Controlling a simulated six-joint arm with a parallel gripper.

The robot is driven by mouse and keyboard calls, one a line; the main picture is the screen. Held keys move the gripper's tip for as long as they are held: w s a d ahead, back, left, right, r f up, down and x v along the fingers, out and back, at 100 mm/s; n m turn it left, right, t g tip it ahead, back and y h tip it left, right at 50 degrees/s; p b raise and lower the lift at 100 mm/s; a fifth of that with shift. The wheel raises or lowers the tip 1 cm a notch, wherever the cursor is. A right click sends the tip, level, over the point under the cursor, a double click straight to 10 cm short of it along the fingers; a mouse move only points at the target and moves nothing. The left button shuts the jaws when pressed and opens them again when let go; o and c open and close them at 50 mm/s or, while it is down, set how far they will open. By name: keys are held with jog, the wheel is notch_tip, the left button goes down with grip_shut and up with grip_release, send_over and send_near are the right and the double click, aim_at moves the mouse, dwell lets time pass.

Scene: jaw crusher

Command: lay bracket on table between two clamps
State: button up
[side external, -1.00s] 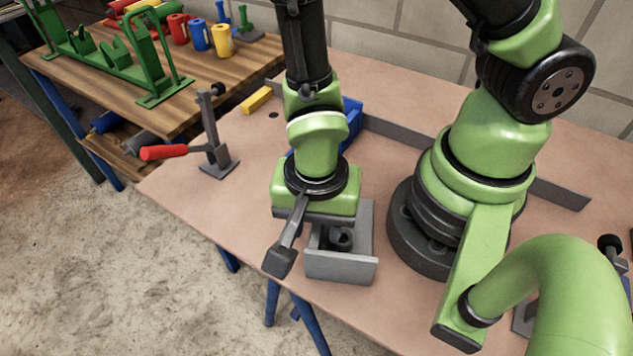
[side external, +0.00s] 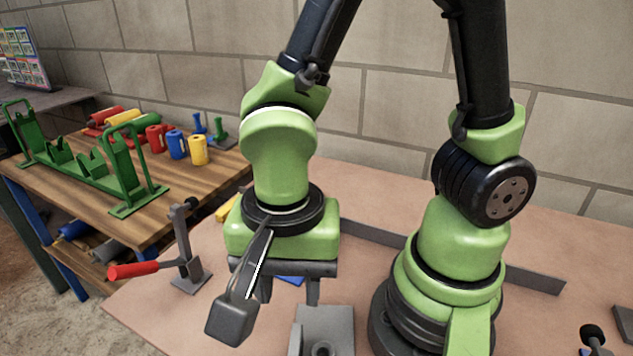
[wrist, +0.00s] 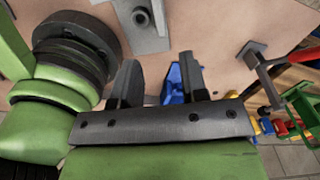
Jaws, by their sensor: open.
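The grey metal bracket (side external: 325,326) rests on the table (side external: 135,318) near its front, cut off by the bottom of the side view. It also shows at the top of the wrist view (wrist: 142,20). My gripper (side external: 288,292) is open and empty, above and slightly behind the bracket in the side view. Its two fingers (wrist: 158,72) stand apart in the wrist view. One clamp with a red handle (side external: 185,262) stands left of the bracket. Another clamp (side external: 596,343) is partly visible at the right edge.
A blue object (wrist: 172,82) lies on the table beyond my fingers. A yellow block (side external: 228,208) lies behind the left clamp. A low grey rail (side external: 450,255) runs along the back. A wooden bench (side external: 75,200) with a green rack and coloured mugs stands at left.

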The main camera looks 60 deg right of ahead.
jog(key=d+r+n+t+y, duration=0.1)
jog(key=d+r+n+t, duration=0.2)
jog(key=r, duration=0.4)
jog(key=s+d+r+n+t+y, duration=0.1)
jog(key=d+r+n+t, duration=0.3)
jog(key=d+r+n, duration=0.2)
notch_tip(320, 180, up, 3)
jog(key=shift+d+f, duration=0.2)
jog(key=shift+d, duration=0.35)
